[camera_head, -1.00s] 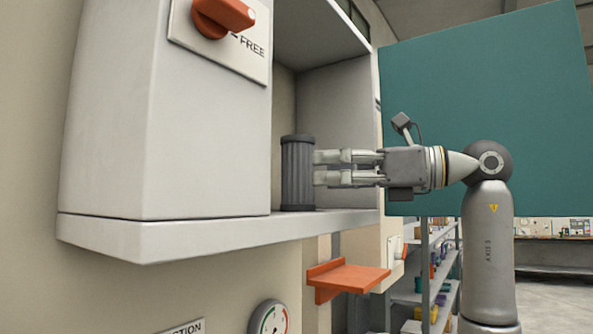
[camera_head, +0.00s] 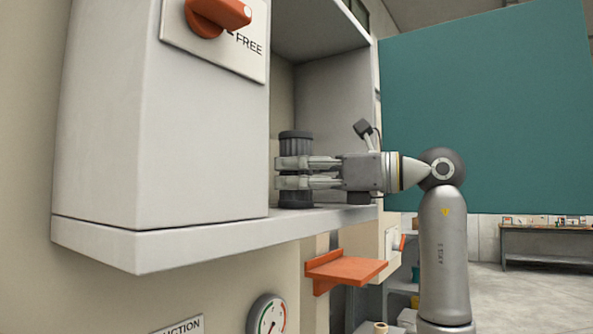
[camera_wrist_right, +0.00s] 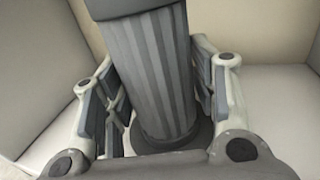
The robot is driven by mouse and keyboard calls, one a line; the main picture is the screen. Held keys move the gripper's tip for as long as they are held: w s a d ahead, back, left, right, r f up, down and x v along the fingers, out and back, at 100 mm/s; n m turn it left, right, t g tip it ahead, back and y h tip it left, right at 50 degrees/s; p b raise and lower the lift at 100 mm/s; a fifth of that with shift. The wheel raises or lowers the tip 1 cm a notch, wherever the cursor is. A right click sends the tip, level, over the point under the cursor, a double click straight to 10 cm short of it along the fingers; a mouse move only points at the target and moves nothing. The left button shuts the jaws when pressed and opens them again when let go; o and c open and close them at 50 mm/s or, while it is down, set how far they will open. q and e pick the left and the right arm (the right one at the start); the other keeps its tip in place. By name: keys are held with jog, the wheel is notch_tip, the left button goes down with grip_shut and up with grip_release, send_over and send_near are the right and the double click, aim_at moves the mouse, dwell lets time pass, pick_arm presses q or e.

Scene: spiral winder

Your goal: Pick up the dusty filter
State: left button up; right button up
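The dusty filter (camera_head: 296,144) is a dark grey, ribbed cylinder with a darker cap and base. It stands upright on the floor of the open housing compartment. My right gripper (camera_head: 284,172) reaches in from the right at mid-height, and its fingers cover the filter's middle in the head view. In the right wrist view the filter (camera_wrist_right: 152,70) stands between the spread fingers of the right gripper (camera_wrist_right: 155,82). Narrow gaps seem to show on both sides, so it looks open around the filter. My left gripper is not in view.
The housing shelf (camera_head: 215,233) runs under the compartment, with its side wall (camera_head: 337,110) close behind my gripper. An orange switch handle (camera_head: 218,14) beside the word FREE sits at upper left. An orange bracket shelf (camera_head: 345,270) and a gauge (camera_head: 267,316) are below.

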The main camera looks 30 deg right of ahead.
jog(key=c, duration=0.6)
jog(key=shift+o, duration=0.2)
jog(key=shift+r, duration=0.15)
